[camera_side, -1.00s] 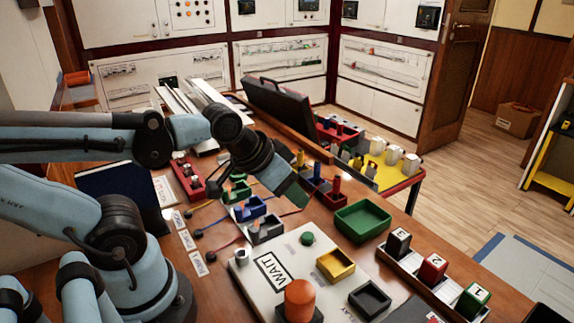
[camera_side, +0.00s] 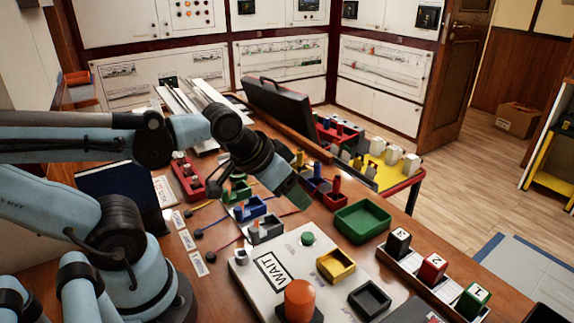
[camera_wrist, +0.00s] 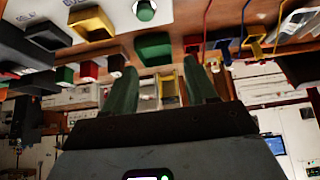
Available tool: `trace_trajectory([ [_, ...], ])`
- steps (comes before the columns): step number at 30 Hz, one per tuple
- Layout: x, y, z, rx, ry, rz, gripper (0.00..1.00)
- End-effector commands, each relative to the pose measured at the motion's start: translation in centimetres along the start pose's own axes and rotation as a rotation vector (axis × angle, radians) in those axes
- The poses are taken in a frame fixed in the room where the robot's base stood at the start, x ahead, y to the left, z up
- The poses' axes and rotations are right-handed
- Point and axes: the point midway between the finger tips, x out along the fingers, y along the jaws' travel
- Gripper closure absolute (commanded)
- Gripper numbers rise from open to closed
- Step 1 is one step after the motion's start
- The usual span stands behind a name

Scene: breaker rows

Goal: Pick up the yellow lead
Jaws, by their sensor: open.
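A thin yellow lead (camera_side: 208,204) lies on the brown bench left of my gripper. It runs from a small dark end toward the green block (camera_side: 236,191). My gripper (camera_side: 298,200) has green fingers, points down and hangs above the bench, right of the blue block (camera_side: 250,211). In the wrist view my gripper (camera_wrist: 160,66) has its fingers well apart with nothing between them.
Blue and red leads (camera_side: 222,246) lie near the yellow one. A red block (camera_side: 335,200) with a post stands right of my gripper. A green tray (camera_side: 362,219) and a yellow tray (camera_side: 336,265) are in front. A black case (camera_side: 278,108) stands behind.

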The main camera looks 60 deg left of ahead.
Motion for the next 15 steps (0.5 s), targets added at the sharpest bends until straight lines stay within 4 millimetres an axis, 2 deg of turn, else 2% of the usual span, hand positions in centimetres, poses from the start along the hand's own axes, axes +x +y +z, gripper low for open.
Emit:
trace_trajectory([
  [7,0.5,-1.6,-1.6,0.037,-0.051,0.031,0.43],
  [15,2.6,-6.3,-5.2,0.157,-0.087,0.174,0.43],
])
